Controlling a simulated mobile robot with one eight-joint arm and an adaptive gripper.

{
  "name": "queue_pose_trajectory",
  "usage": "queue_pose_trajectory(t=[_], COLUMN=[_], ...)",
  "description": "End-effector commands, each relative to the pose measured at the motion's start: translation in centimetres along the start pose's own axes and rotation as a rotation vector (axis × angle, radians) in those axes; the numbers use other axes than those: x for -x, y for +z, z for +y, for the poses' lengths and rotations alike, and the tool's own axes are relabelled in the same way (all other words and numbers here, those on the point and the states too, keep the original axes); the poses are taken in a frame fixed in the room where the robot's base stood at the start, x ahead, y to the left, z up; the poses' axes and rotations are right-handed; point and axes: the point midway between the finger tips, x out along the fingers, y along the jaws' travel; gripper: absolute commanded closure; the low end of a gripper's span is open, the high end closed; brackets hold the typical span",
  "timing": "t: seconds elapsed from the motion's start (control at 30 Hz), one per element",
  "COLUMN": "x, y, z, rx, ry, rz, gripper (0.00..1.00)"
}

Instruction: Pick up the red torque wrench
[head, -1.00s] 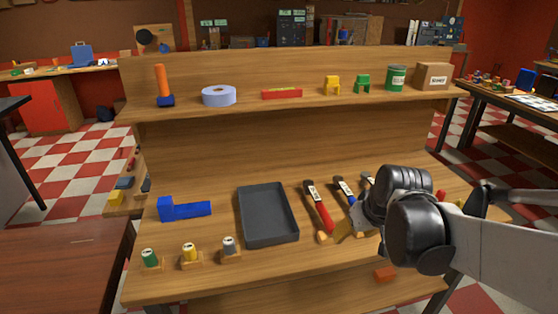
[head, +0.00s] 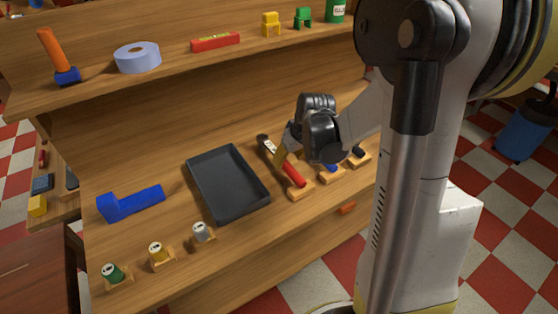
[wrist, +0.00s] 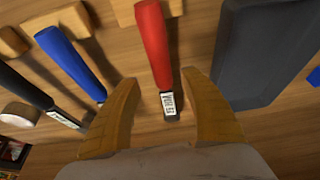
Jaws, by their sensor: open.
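The red torque wrench (head: 293,173) lies on the lower shelf, its red handle on a small wooden block and its dark head pointing to the back of the shelf. In the wrist view the red torque wrench (wrist: 153,43) runs down to a labelled neck and dark head between my fingers. My gripper (head: 281,157) is above it with its tan fingers spread. In the wrist view my gripper (wrist: 159,88) is open, one finger on each side of the wrench's neck, and not visibly touching it. My gripper hides part of the wrench in the head view.
A blue-handled wrench (wrist: 70,62) and a black-handled one (wrist: 25,87) lie beside it. A dark grey tray (head: 230,184) is on its other side, close to one finger. The upper shelf overhangs behind.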

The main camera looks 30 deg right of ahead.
Motion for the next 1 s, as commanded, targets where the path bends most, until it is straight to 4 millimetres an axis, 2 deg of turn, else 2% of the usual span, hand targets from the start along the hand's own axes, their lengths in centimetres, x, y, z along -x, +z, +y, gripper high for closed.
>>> queue_pose_trajectory(t=[0.03, 0.2, 0.47, 0.57, 0.63, 0.67, 1.0], x=[-1.1, -3.8, -4.1, -4.1, -4.1, -4.1, -4.1], y=[0.1, -0.1, -0.1, -0.1, -0.1, -0.1, -0.1], z=[-0.2, -0.4, -0.4, -0.4, -0.4, -0.4, -0.4], rx=[0.001, 0.001, 0.000, 0.000, 0.000, 0.000, 0.000], ry=[0.000, 0.000, 0.000, 0.000, 0.000, 0.000, 0.000], rz=[0.000, 0.000, 0.000, 0.000, 0.000, 0.000, 0.000], gripper=[0.48, 0.48, 0.48, 0.74, 0.96, 1.00, 1.00])
